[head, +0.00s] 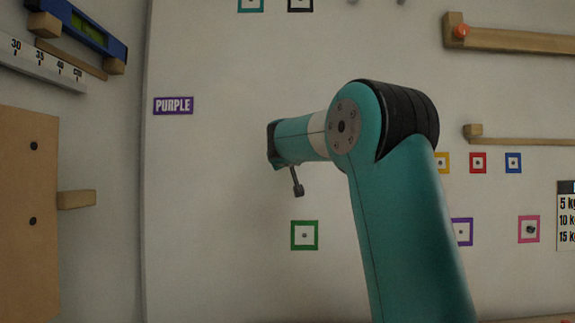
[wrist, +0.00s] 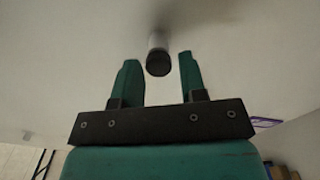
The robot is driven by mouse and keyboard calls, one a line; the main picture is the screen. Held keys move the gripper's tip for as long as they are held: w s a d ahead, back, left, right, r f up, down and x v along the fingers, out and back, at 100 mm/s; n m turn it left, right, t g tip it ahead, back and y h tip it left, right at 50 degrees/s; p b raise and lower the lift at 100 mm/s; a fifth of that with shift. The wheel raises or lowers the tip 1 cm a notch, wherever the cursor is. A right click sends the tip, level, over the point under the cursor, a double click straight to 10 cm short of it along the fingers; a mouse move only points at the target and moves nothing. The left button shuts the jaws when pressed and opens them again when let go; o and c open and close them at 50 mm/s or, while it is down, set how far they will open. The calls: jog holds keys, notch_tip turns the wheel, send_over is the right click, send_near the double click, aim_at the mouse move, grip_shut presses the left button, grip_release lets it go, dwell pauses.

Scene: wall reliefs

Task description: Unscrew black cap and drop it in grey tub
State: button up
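The black cap (wrist: 158,63) sits on the end of a pale stub (wrist: 158,41) that sticks out of the wall in the wrist view. My gripper (wrist: 159,60) is open, with one green finger on each side of the cap. A gap shows between the cap and each finger, so neither seems to touch it. In the head view my arm hides the cap and the gripper's fingers. I see no grey tub in either view.
A purple label (head: 173,105) and a green square (head: 304,235) mark the wall near my wrist. Wooden rails (head: 520,40) stick out at the right. At the left are a spirit level (head: 85,28), a ruler (head: 40,62) and a wooden board (head: 25,215).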

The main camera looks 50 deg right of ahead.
jog(key=c, duration=0.6)
jog(key=n+p, duration=0.1)
jog(key=n, duration=0.4)
jog(key=shift+a+p, duration=0.1)
jog(key=shift+p, duration=0.25)
jog(key=shift+n, duration=0.3)
jog(key=n+p, duration=0.2)
jog(key=n, duration=0.2)
jog(key=shift+f+n, duration=0.1)
jog(key=shift+n, duration=0.3)
